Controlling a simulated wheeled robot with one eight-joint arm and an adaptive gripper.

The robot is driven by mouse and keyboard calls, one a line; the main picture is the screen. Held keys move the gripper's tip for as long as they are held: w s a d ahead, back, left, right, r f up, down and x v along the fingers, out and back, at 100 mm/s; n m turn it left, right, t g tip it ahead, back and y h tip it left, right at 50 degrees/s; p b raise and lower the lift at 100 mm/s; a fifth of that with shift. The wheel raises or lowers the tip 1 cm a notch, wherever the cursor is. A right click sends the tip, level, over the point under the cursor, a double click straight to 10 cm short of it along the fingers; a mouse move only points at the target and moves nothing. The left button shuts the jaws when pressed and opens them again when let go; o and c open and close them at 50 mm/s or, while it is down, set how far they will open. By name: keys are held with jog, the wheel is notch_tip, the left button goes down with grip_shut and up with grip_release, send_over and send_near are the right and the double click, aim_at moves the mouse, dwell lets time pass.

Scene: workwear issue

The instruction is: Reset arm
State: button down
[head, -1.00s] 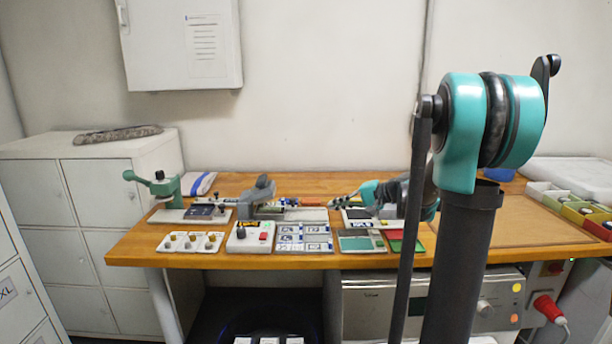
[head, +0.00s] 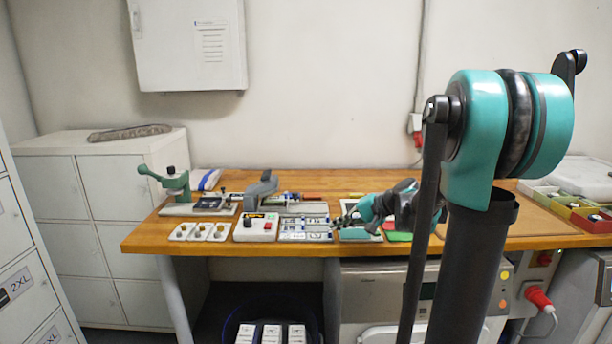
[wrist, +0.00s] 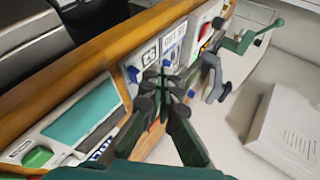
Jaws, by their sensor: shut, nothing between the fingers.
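My gripper (head: 338,222) is shut and empty. In the head view it is above the workbench (head: 228,247), over the area between the card with printed symbols (head: 306,237) and the green-screened device (head: 355,233). In the wrist view my gripper (wrist: 166,78) has its dark fingers close together, with the symbol card behind the tips. I cannot tell how far the tips are above the bench. My teal upper arm and dark column hide part of the bench's right side.
A green hand press (head: 176,182), a white button box (head: 255,228) and a tray with several knobs (head: 201,232) stand on the left half of the bench. Coloured bins (head: 571,209) are at the right. Lockers (head: 115,190) stand at the left. A blue tub (head: 235,322) is below.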

jog(key=s+d+f+n+h, duration=0.1)
jog(key=s+d+f+h, duration=0.2)
jog(key=s+f, duration=0.2)
jog(key=s+d+f+n+h, duration=0.2)
jog(key=s+f, duration=0.3)
jog(key=s, duration=0.6)
jog(key=s+d+f+n+g+h, duration=0.1)
jog(key=s+d+f+h, duration=0.3)
jog(key=s, duration=0.4)
jog(key=shift+s+d+f+n+h, duration=0.15)
jog(key=shift+s+f+n+h, duration=0.2)
jog(key=shift+f, duration=0.3)
